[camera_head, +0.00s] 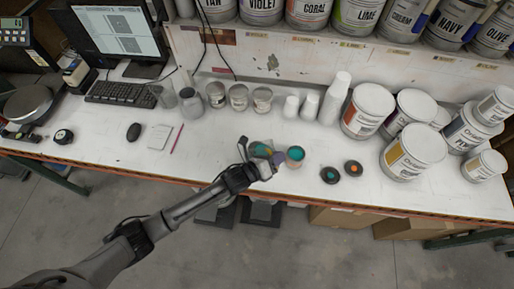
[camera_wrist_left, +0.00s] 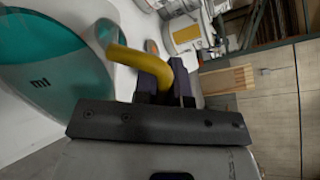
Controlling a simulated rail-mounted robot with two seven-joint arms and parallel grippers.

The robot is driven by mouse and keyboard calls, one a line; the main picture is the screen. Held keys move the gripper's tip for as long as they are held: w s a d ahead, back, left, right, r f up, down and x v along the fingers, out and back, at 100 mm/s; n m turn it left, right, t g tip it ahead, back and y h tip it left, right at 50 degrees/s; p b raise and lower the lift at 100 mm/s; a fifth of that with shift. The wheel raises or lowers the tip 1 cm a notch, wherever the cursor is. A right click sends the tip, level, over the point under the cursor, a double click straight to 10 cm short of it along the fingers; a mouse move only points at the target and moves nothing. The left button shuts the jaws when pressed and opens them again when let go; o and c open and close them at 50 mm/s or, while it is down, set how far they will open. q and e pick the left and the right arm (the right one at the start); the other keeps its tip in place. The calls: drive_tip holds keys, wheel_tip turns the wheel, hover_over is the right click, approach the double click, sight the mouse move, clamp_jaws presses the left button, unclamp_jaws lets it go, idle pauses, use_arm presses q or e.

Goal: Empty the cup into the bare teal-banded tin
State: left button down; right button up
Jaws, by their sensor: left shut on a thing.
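My left gripper (camera_head: 268,167) is shut on the yellow handle (camera_wrist_left: 138,60) of a cup, above the front of the bench. The cup (camera_head: 261,149) looks clear with teal in it, and part of it is hidden by the gripper. In the left wrist view the cup (camera_wrist_left: 40,75) fills the left side, with printed letters on teal. A small open-looking tin (camera_head: 295,156) with a teal top stands just right of the cup. I cannot tell whether the cup touches it or whether anything is pouring. My right gripper is not in view.
Two small dark discs, one with a teal spot (camera_head: 330,175) and one with orange (camera_head: 353,169), lie to the right. White paint buckets (camera_head: 413,151) crowd the right side. Stacked white cups (camera_head: 335,97) and jars (camera_head: 238,97) stand behind. The bench's front edge (camera_head: 190,176) is close.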

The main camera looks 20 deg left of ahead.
sight(269, 150)
use_arm(q)
drive_tip(key=shift+w+a+r+n, duration=0.2)
drive_tip(key=shift+r+n, duration=0.3)
drive_tip(key=shift+r, duration=0.05)
drive_tip(key=shift+w+a+n+g, duration=0.4)
drive_tip(key=shift+a+n, duration=0.1)
drive_tip(key=shift+n, duration=0.2)
idle(3.8)
drive_tip(key=shift+w+a+r+n, duration=0.35)
drive_tip(key=shift+a+r+n, duration=0.05)
drive_tip(key=shift+r+n, duration=0.1)
idle(2.5)
